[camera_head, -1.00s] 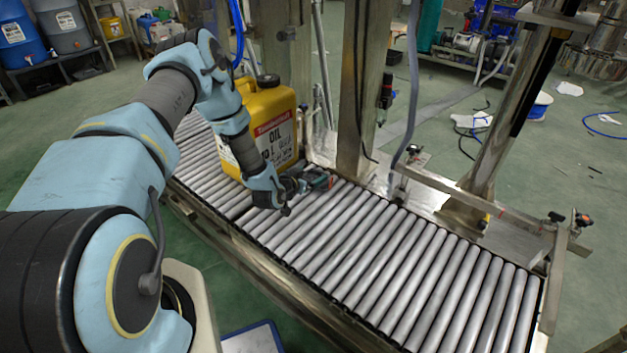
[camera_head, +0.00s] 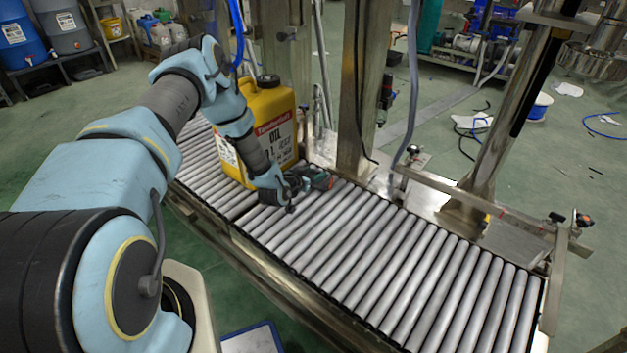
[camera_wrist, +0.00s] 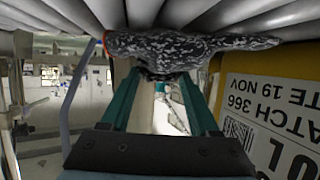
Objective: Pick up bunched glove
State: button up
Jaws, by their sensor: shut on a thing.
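The bunched glove is a speckled black-and-grey bundle. In the wrist view the glove (camera_wrist: 165,50) spans the top, close against the rollers, with a bit of red at its left end. The two teal fingers of my gripper (camera_wrist: 160,85) reach up to the glove and are shut on its lower middle. In the head view my gripper (camera_head: 306,182) is low over the conveyor, beside the yellow oil can. The glove is small and mostly hidden there. I cannot tell whether it still touches the rollers.
The yellow oil can (camera_head: 273,112) stands on the roller conveyor (camera_head: 370,250) right beside my gripper; its label (camera_wrist: 275,120) fills the right of the wrist view. A steel post (camera_head: 358,90) rises behind the conveyor. The rollers toward the lower right are clear.

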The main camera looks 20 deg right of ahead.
jog(key=shift+a+f, duration=0.1)
jog(key=shift+f, duration=0.1)
jog(key=c, duration=0.4)
jog(key=shift+r, duration=0.1)
jog(key=shift+c, duration=0.2)
